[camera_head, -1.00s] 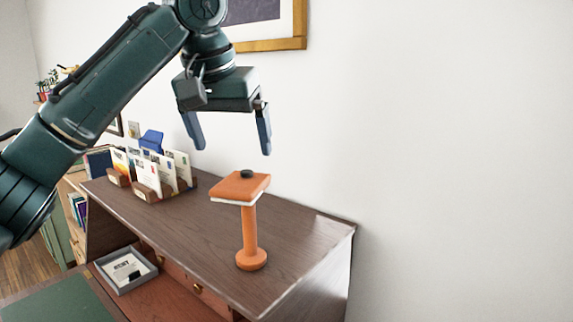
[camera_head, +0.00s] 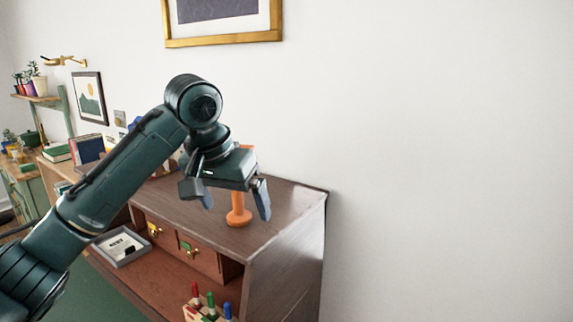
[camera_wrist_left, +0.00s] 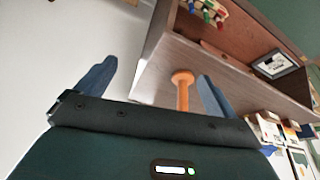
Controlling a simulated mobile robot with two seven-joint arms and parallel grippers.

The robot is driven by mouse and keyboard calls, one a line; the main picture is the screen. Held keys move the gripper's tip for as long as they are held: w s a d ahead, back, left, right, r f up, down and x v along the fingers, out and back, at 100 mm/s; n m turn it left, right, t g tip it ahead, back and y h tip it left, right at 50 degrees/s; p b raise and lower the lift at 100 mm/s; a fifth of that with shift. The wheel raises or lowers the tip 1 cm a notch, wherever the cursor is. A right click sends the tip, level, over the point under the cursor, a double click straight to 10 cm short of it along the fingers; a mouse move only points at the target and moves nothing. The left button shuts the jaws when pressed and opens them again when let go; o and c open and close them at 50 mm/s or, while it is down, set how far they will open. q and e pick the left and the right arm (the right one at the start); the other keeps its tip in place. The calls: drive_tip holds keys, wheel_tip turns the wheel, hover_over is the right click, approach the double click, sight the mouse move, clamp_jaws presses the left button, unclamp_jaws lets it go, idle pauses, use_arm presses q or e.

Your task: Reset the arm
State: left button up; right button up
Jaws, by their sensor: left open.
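My left gripper (camera_head: 236,203) is open and empty, its blue fingers spread, in front of the desk's upper shelf in the head view. It partly hides an orange stand (camera_head: 238,213) with a round base on the wooden desk top (camera_head: 290,195). In the left wrist view, the left gripper's fingers (camera_wrist_left: 158,84) stand apart, and the orange stand (camera_wrist_left: 183,88) shows beyond them, nearer the right finger. I cannot tell any contact between them. The right gripper is not in view.
Below the top are drawers (camera_head: 205,258), a grey tray (camera_head: 122,262) and a block with coloured pegs (camera_head: 207,312). A gold-framed picture (camera_head: 222,42) hangs on the wall. Books and shelves (camera_head: 52,97) stand at the left. The space right of the desk is clear.

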use_arm(q)
drive_tip(key=s+d+f+h, duration=0.1)
drive_tip(key=s+f, duration=0.5)
drive_tip(key=f, duration=0.6)
drive_tip(key=s+f+h, duration=0.1)
drive_tip(key=s+f, duration=0.4)
drive_tip(key=f, duration=0.8)
drive_tip(key=s+a+f+n+y, duration=0.1)
drive_tip(key=s+a+f, duration=0.25)
drive_tip(key=s, duration=0.35)
drive_tip(key=s+a+f+y, duration=0.1)
drive_tip(key=s+a+f, duration=0.2)
drive_tip(key=s+a, duration=0.25)
drive_tip(key=s+a+f+n+y, duration=0.1)
drive_tip(key=s+a+f+y, duration=0.2)
drive_tip(key=s, duration=0.4)
drive_tip(key=w+d+f+t+h, duration=0.3)
drive_tip(key=w+d+f+t, duration=0.1)
drive_tip(key=f, duration=0.5)
drive_tip(key=shift+w+d+t+h, duration=0.35)
drive_tip(key=shift+w+t, duration=0.3)
drive_tip(key=shift+t, duration=0.45)
drive_tip(key=shift+c, duration=0.3)
